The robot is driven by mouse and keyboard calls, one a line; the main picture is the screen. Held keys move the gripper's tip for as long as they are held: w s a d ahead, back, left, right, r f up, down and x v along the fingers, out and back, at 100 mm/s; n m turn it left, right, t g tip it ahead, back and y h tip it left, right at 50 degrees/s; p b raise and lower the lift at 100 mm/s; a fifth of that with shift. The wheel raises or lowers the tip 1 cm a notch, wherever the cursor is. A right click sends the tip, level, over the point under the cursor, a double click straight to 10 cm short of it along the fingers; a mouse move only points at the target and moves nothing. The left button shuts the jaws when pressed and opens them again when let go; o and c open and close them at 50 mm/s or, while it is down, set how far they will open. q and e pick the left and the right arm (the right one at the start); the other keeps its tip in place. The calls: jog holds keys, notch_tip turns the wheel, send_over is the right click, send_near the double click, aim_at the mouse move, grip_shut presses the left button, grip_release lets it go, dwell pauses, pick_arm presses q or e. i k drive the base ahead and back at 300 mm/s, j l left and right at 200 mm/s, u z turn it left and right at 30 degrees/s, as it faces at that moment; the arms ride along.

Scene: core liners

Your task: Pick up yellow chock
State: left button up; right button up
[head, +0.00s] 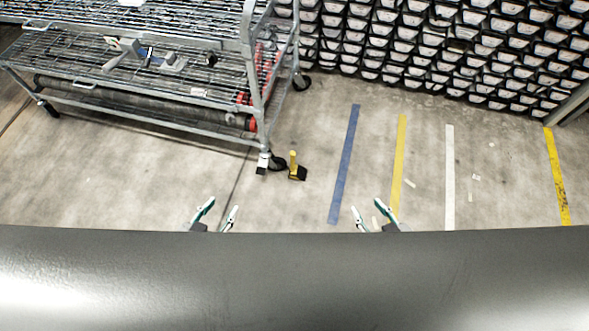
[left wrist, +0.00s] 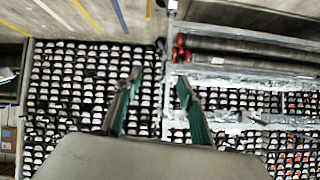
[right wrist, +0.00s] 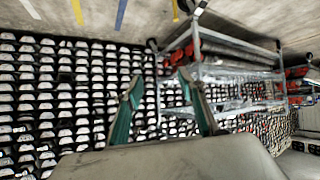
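The yellow chock (head: 294,166) stands on the concrete floor beside a caster of the wire cart in the head view. It has an upright yellow part and a dark wedge at its base. My left gripper (head: 217,216) is open and empty, nearer to me and left of the chock. My right gripper (head: 375,217) is open and empty, nearer to me and right of it. The left gripper's open fingers also show in the left wrist view (left wrist: 157,95), and the right gripper's in the right wrist view (right wrist: 160,95). I cannot make out the chock in either wrist view.
The metal wire cart (head: 248,90) stands at the upper left, holding tools and long dark tubes (head: 140,100). Stacked core liners (head: 440,45) fill the back wall. A blue floor stripe (head: 345,165) and a yellow one (head: 399,160) lie right of the chock. The floor around them is mostly clear.

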aim_at(297, 172)
jog(key=i+l+u, duration=0.25)
jog(key=i+l, duration=0.15)
jog(key=l, duration=0.2)
jog(key=i+l+u, duration=0.25)
jog(key=l, duration=0.4)
jog(key=i+l+u, duration=0.25)
jog(key=i+l, duration=0.15)
jog(key=l, duration=0.35)
